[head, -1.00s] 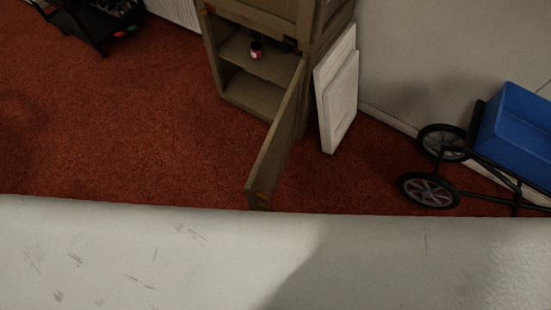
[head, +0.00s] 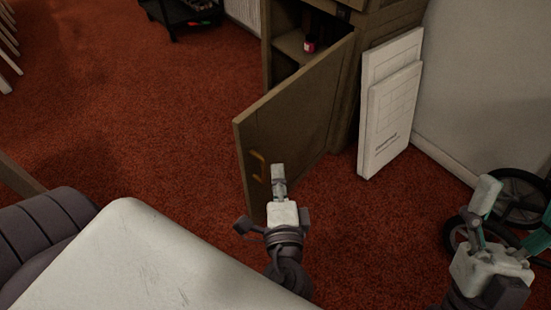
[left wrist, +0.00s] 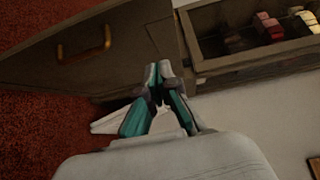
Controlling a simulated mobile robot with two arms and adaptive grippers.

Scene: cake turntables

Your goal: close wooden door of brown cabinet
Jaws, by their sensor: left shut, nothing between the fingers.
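The wooden door (head: 300,115) of the brown cabinet (head: 378,24) stands wide open, swung out toward me. Its brass handle (head: 257,166) is near the free edge and shows in the left wrist view on the door (left wrist: 40,62) too. My left gripper (head: 278,168) is shut and empty. In the head view it overlaps the door's lower part just right of the handle; I cannot tell whether it touches. In the left wrist view its fingertips (left wrist: 158,68) are together. My right gripper (head: 512,208) is at the lower right with fingers spread, away from the door.
A small dark bottle with a pink label (head: 310,44) stands inside the cabinet. White panels (head: 390,110) lean beside it. A black-wheeled cart (head: 520,190) is at the right. A pale surface (head: 140,260) fills the lower left. Red carpet (head: 150,110) left of the door is clear.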

